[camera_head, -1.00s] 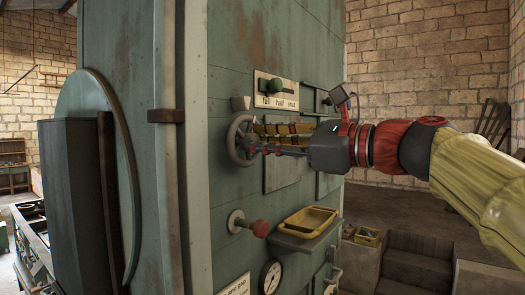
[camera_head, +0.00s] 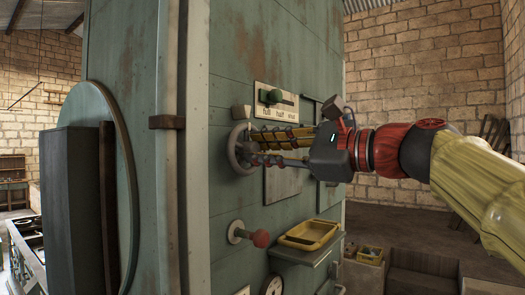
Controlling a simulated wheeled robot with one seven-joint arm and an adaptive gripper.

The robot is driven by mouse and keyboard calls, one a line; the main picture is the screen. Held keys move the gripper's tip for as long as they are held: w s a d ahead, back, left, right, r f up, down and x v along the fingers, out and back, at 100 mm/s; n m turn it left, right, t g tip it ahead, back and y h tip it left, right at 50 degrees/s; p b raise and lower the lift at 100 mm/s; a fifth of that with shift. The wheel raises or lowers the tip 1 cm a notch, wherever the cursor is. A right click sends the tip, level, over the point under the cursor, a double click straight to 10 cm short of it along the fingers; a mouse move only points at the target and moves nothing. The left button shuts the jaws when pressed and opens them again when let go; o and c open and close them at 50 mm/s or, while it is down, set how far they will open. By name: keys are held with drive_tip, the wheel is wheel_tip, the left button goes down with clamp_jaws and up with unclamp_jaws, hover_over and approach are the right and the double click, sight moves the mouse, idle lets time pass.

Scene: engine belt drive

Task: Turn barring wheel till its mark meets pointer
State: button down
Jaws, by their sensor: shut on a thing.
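The grey barring wheel (camera_head: 232,154) stands out from the front of the green engine housing. My gripper (camera_head: 254,150) reaches in from the right and is shut on the wheel's rim, with one finger above the other. The fingers cover much of the wheel. A small pale grey wedge (camera_head: 241,112) sits just above the wheel and may be the pointer. I cannot make out a mark on the wheel.
A green-knobbed lever (camera_head: 275,97) on a lettered plate is above right of the wheel. A red knob (camera_head: 260,238) sticks out below, beside a yellow tray (camera_head: 308,235) on a shelf.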

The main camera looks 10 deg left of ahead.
drive_tip(key=c, duration=1.7)
unclamp_jaws()
drive_tip(key=shift+o, duration=0.8)
drive_tip(key=shift+d, duration=0.1)
drive_tip(key=v, duration=1.1)
drive_tip(key=shift+s+d, duration=0.15)
drive_tip(key=shift+d, duration=0.25)
